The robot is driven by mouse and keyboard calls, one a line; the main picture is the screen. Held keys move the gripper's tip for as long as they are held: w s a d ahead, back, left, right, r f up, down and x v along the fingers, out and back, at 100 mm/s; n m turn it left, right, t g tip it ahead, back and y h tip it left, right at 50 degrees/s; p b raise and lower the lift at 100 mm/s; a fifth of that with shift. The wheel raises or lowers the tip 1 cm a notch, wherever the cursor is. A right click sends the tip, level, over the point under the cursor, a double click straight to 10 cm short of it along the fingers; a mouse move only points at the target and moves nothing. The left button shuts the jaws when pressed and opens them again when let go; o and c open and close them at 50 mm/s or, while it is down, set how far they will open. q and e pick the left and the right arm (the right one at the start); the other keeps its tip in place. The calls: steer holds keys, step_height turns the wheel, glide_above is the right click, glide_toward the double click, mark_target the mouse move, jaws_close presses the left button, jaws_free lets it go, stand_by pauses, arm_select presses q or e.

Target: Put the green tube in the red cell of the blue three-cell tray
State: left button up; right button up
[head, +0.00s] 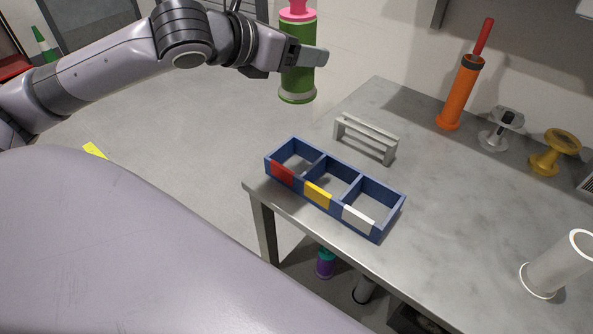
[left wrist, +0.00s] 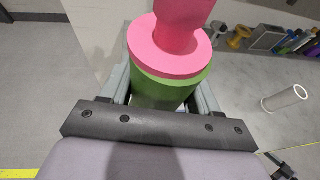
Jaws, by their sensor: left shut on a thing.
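The green tube (head: 297,70) has a pink top and a pale band near its lower end. My left gripper (head: 308,55) is shut on it and holds it upright in the air, up and left of the bench in the head view. In the left wrist view the green tube (left wrist: 165,92) sits between the two fingers, its pink top toward the camera. The blue three-cell tray (head: 330,205) lies on the bench near its left corner. Its red cell (head: 282,173) is at the left end, with yellow in the middle and white at the right; all three look empty. My right gripper is not in view.
A grey bracket (head: 366,138) stands just behind the tray. An orange cylinder with a red rod (head: 460,95), a grey spool (head: 500,130) and a yellow spool (head: 554,152) stand along the wall. A white tube (head: 557,265) stands at the right. The bench (head: 440,205) is clear in the middle.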

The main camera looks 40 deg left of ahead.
arm_select(q)
step_height(320, 180, down, 19)
steer(key=b, duration=0.5)
steer(key=shift+f, duration=0.4)
steer(key=shift+r, duration=0.1)
steer(key=o, duration=1.2)
steer(key=shift+c, duration=0.2)
